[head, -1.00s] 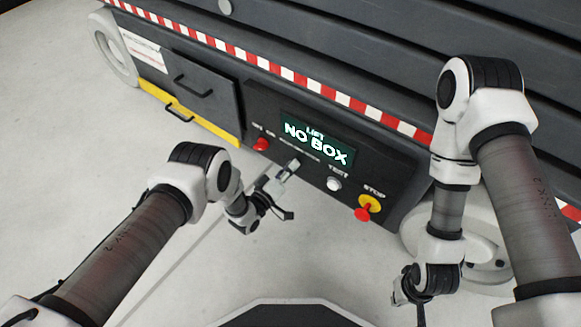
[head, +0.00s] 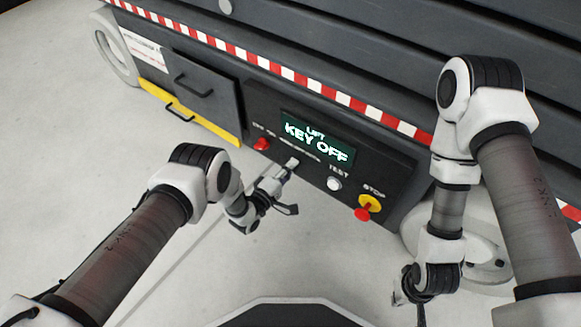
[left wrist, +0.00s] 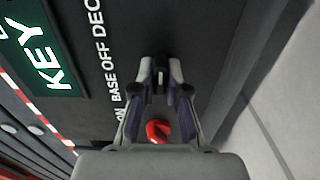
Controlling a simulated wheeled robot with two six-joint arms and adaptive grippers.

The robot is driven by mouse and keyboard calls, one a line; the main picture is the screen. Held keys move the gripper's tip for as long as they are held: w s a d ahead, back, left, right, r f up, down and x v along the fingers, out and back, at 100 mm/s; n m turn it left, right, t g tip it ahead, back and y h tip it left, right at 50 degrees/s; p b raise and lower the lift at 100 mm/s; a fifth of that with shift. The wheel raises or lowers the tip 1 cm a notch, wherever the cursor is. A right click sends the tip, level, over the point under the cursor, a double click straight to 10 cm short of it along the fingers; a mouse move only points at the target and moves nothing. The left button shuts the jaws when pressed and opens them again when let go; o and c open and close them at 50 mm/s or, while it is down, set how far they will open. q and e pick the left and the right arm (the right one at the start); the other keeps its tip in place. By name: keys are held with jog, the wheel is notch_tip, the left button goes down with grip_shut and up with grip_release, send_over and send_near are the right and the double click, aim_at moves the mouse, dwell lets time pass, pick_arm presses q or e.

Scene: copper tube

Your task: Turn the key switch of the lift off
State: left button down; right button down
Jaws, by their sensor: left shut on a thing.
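The lift's control panel (head: 315,165) has a green display (head: 316,142) that reads "LIFT KEY OFF". My left gripper (head: 289,168) is at the middle of the panel, below the display. In the left wrist view, my left gripper (left wrist: 160,78) is shut on the small key of the key switch (left wrist: 159,72), beside the lettering "BASE OFF DEC". The fingers hide most of the switch. My right gripper (head: 408,288) hangs low at the right, away from the panel; its fingers are too unclear to judge.
A red button (head: 262,144) sits left of the key switch and shows between my fingers in the left wrist view (left wrist: 158,131). A white TEST button (head: 334,184) and a red STOP button (head: 364,212) on a yellow base are to the right. Floor in front is clear.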

pick_arm(q)
jog(key=shift+f, duration=0.1)
dwell(0.3)
jog(key=c, duration=1.2)
grip_release()
jog(key=v, duration=1.2)
jog(key=shift+s, duration=0.1)
